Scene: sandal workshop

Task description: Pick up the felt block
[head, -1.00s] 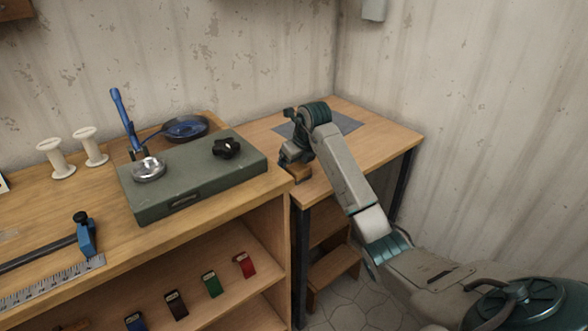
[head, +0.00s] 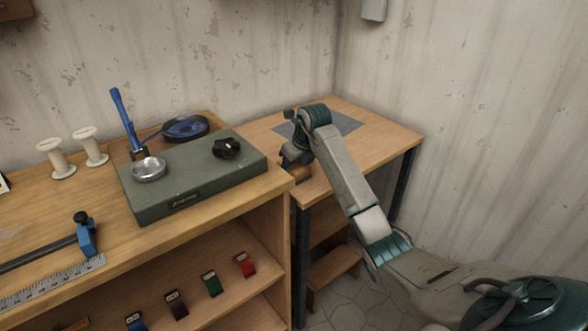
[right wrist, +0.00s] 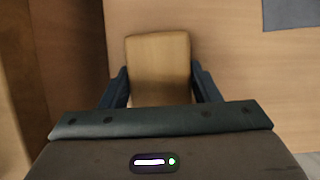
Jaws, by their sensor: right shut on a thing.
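The felt block is a tan-brown block (right wrist: 158,65) in the right wrist view, between the two dark fingers of my right gripper (right wrist: 161,88). The fingers are shut on its sides, and its far end sticks out past them. In the head view my right gripper (head: 296,172) is at the front left corner of the right-hand table, and a small part of the block (head: 300,174) shows beneath it. I cannot tell whether the block touches the tabletop. My left gripper is in neither view.
A grey mat (head: 340,124) lies on the right-hand table (head: 375,145). On the left workbench stand a green box with a black knob (head: 190,182), white spools (head: 58,160) and a blue-handled clamp (head: 86,236). Coloured items sit on the shelf below (head: 211,284). Walls close off the back and right.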

